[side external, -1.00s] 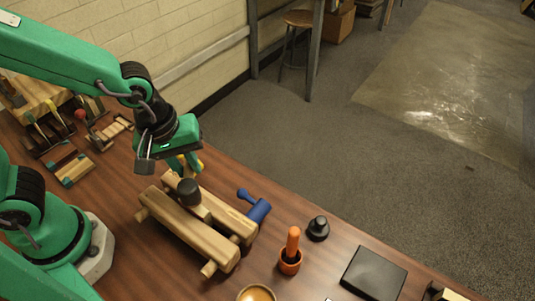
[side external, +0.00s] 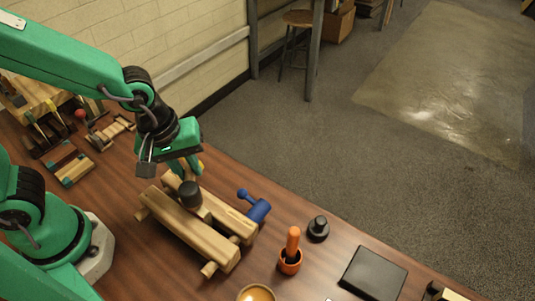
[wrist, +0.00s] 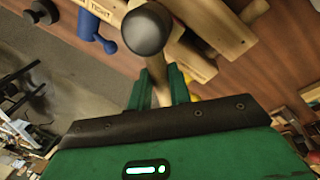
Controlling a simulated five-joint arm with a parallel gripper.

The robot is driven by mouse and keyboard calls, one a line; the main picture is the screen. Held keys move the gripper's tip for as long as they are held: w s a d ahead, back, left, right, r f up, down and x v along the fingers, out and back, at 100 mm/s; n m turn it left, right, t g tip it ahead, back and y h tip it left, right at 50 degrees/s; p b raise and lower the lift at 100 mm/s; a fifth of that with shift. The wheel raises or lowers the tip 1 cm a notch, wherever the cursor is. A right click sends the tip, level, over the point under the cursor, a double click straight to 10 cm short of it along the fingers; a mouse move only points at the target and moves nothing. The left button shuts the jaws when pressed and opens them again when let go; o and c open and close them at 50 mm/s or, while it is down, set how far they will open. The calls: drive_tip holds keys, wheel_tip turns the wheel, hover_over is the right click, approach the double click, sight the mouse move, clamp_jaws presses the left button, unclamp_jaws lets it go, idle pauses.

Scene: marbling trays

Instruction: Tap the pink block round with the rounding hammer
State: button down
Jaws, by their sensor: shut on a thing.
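My gripper (side external: 184,170) is shut on the wooden handle of the rounding hammer, as the wrist view shows between the green fingers (wrist: 161,78). The hammer's dark, round head (side external: 190,193) hangs over the wooden two-beam clamp (side external: 195,228) in the side view. In the wrist view the hammer head (wrist: 147,30) stands out beyond the fingertips. I cannot tell whether the head touches anything below it. I cannot make out the pink block in either view; the head or the gripper may hide it.
A blue handle (side external: 257,208) sticks out at the clamp's far side. An orange-handled tool (side external: 291,250), a black knob (side external: 318,228), a black slab (side external: 374,272) and a bowl (side external: 257,294) stand to the right. Wooden racks (side external: 70,165) with tools crowd the left.

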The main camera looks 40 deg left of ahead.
sight(187, 168)
drive_tip(key=shift+f, duration=0.25)
drive_tip(key=shift+r, duration=0.2)
drive_tip(key=shift+r, duration=0.3)
drive_tip(key=shift+f, duration=0.2)
idle(1.7)
drive_tip(key=shift+r, duration=0.3)
drive_tip(key=shift+w+v, duration=0.2)
drive_tip(key=shift+v, duration=0.8)
drive_tip(key=shift+w+v, duration=0.2)
drive_tip(key=shift+v, duration=0.8)
drive_tip(key=shift+d, duration=0.1)
drive_tip(key=shift+a+f, duration=0.4)
drive_tip(key=shift+f, duration=0.25)
drive_tip(key=shift+a+f, duration=0.4)
drive_tip(key=shift+f, duration=0.3)
drive_tip(key=shift+a+f, duration=0.4)
drive_tip(key=shift+f, duration=0.25)
